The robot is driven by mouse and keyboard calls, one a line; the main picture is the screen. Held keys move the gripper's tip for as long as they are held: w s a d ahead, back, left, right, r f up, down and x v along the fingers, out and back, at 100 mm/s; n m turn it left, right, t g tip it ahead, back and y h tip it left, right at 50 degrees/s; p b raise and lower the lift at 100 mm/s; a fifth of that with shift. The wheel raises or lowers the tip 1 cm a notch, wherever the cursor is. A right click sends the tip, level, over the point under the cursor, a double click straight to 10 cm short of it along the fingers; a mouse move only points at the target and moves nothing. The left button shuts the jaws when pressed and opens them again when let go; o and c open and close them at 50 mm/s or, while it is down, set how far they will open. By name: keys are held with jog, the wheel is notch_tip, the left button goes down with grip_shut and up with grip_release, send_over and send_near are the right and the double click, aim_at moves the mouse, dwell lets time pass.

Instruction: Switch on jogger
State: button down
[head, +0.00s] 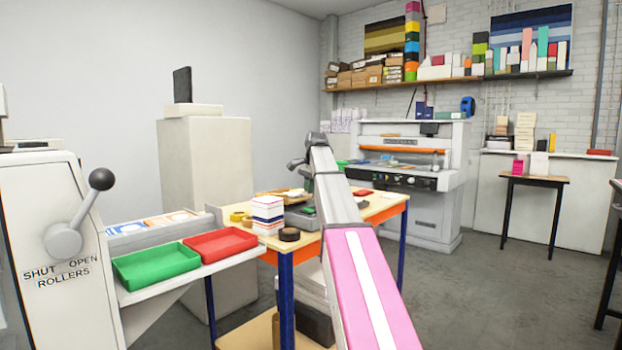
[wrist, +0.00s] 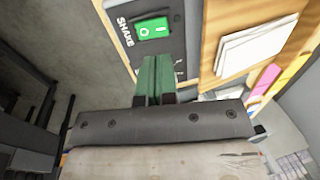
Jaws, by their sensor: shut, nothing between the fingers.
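In the wrist view a green rocker switch (wrist: 153,28) with O and I marks sits on a dark panel (wrist: 178,47), beside white lettering that reads SHAKE. I take this panel to be the jogger's. My gripper (wrist: 156,62) has its green fingers together, with nothing between them. The fingertips are just below the switch in the picture; I cannot tell whether they touch the panel. Which way the rocker is tipped is not clear. In the head view my arm crosses the workbench (head: 384,208) and hides part of it, and my fingers cannot be made out clearly.
White paper (wrist: 255,42) lies on a wooden surface right of the panel. In the head view a green tray (head: 155,266) and a red tray (head: 220,244) sit left of the bench. A roller lever (head: 80,215) stands far left. Grey floor is open at right.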

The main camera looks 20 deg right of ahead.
aim_at(306, 208)
jog(key=f, duration=0.4)
jog(key=w+f, duration=0.1)
jog(key=f, duration=0.1)
jog(key=shift+a+f, duration=0.35)
jog(key=shift+f, duration=0.05)
